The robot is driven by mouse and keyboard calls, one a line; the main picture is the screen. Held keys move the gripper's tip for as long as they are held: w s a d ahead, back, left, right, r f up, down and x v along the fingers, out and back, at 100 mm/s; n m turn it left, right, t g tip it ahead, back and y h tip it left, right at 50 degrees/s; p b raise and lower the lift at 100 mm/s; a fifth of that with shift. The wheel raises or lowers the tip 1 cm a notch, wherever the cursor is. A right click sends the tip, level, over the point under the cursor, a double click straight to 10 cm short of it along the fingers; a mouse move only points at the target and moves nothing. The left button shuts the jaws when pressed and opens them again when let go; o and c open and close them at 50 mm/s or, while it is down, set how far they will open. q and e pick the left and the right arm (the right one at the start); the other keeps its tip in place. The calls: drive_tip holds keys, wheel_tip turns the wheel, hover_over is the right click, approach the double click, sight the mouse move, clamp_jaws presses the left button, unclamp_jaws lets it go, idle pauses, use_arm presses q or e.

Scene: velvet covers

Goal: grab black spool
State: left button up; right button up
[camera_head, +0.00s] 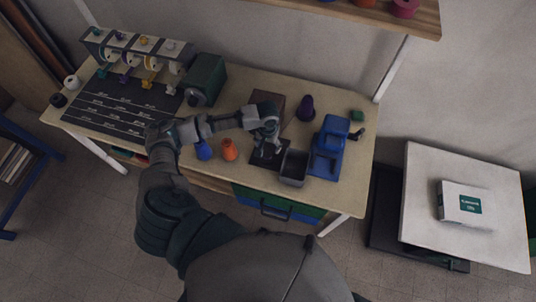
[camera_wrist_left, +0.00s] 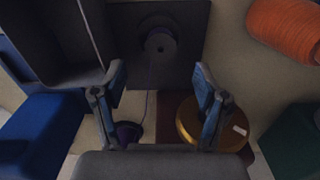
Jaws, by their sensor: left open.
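In the head view the left gripper (camera_head: 270,140) is over the black plate (camera_head: 268,159) and hides most of the spool there. Another black spool (camera_head: 58,100) lies at the table's left end. My right gripper is not in view.
A grey bin (camera_head: 293,167) and a blue device (camera_head: 330,148) stand right of the plate. Orange (camera_head: 229,149) and blue (camera_head: 203,150) spools stand left of it. A gold disc (camera_wrist_left: 205,125) is near the right finger. The purple cone (camera_head: 306,108) stands behind.

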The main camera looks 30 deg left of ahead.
sight(267, 153)
use_arm(q)
drive_tip(key=f, duration=0.5)
drive_tip(key=shift+s+a+f, duration=0.1)
drive_tip(key=shift+s+f, duration=0.1)
drive_tip(key=shift+f, duration=0.2)
drive_tip(key=c, duration=1)
drive_tip(key=shift+o, duration=0.2)
drive_tip(key=shift+r, duration=0.15)
